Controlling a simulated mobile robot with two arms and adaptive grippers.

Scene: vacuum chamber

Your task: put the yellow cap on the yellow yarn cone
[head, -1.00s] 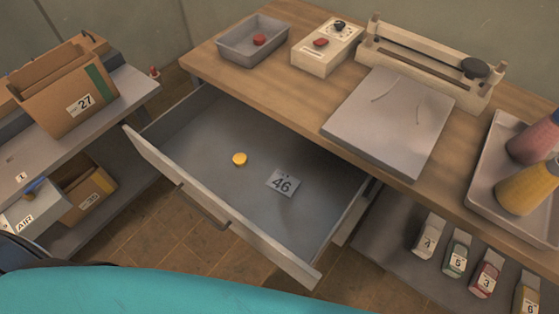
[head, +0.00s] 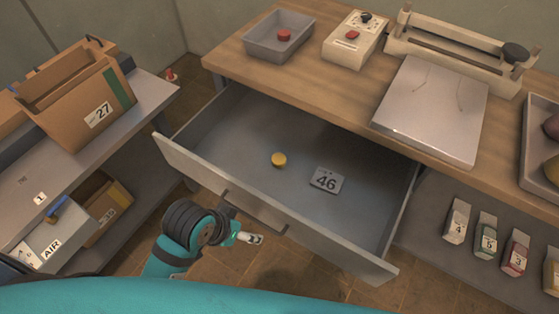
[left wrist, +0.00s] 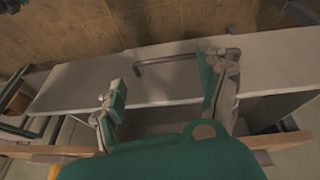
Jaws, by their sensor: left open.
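The yellow cap (head: 279,160) lies on the floor of the open grey drawer (head: 235,115), left of a card marked 46. The yellow yarn cone (head: 553,171) lies in a tray at the right edge of the head view, mostly cut off. My left gripper (head: 252,238) is low in front of the drawer front, outside the drawer and apart from the cap. In the left wrist view my left gripper (left wrist: 163,88) is open and empty, with its fingers wide apart and the drawer front beyond them. My right gripper is not in view.
The drawer handle (head: 253,212) sticks out close to my left gripper. Card 46 (head: 326,180) lies in the drawer. On the table are a grey bin (head: 262,47) with a red cap, a switch box (head: 345,52) and a sealer. A shelf with cartons (head: 80,100) stands left.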

